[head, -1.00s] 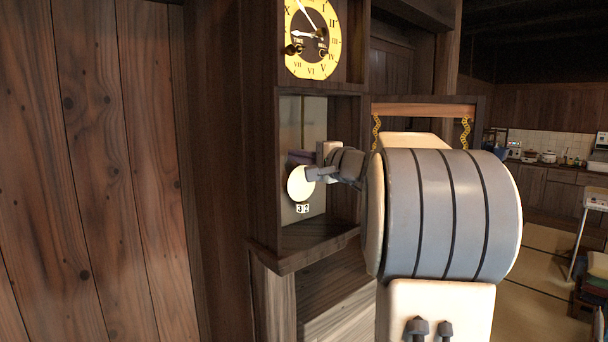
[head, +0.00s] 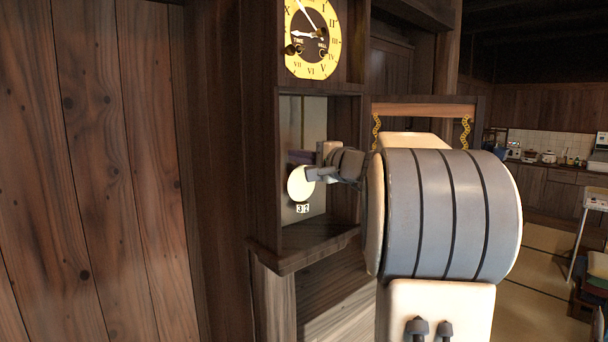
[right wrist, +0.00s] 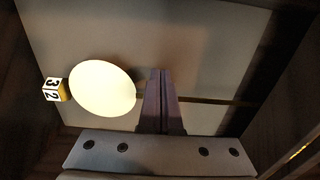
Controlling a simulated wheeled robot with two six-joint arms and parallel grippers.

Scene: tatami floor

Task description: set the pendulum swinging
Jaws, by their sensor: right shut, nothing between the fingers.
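The pendulum bob (head: 300,185) is a pale round disc inside the open lower case of the wall clock (head: 262,160). In the right wrist view the bob (right wrist: 102,89) is a bright disc with its thin rod (right wrist: 215,100) running off to the right. My right gripper (head: 312,174) is inside the case at the bob's upper right edge. In the right wrist view its shut, empty fingers (right wrist: 156,80) lie across the rod beside the bob. I cannot tell whether they touch it. My left gripper is not in view.
The yellow clock dial (head: 313,38) is above the case opening. A small number block (head: 302,209) is below the bob. Case walls stand close on both sides of my gripper. A plank wall (head: 90,170) fills the left. A kitchen counter (head: 550,180) is far right.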

